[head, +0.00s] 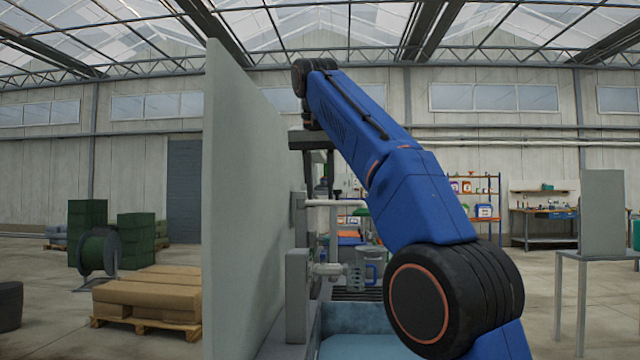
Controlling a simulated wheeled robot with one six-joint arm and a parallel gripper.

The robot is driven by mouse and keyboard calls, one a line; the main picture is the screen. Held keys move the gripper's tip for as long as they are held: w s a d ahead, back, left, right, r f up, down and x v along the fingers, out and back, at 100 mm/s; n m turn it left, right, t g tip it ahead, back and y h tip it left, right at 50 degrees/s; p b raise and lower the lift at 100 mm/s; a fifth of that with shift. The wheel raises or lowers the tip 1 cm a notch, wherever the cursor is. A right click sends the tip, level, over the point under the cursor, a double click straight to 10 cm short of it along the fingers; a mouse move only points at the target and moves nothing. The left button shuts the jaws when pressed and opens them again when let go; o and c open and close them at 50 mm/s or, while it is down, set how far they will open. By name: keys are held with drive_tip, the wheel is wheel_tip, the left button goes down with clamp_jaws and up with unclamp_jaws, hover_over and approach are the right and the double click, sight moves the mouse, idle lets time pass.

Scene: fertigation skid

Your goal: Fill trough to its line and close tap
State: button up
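A light blue trough (365,346) is at the bottom centre, partly behind my blue arm. Its fill line and the water level cannot be made out. Pale pipework (335,203) stands out from the grey upright panel above the trough. Valve-like fittings (328,269) sit lower on the panel. I cannot tell which part is the tap or whether it is open. My gripper (322,188) points down near the upper pipe, small and dark. Whether it touches the pipe, and whether its fingers are open, cannot be told.
The tall grey panel (245,200) stands close on the left of my arm. A clear bluish jug-like vessel (371,267) is beside the fittings. A pallet of sacks (150,295) is at left. A grey stand (603,215) is at right, with open floor between.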

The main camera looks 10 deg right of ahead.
drive_tip(key=shift+s+r, duration=0.25)
drive_tip(key=shift+r, duration=0.25)
drive_tip(key=shift+a, duration=0.1)
idle(0.4)
idle(0.9)
approach(323, 252)
drive_tip(key=x, duration=0.7)
drive_tip(key=shift+w+f, duration=0.2)
drive_tip(key=shift+f, duration=0.05)
idle(0.4)
clamp_jaws()
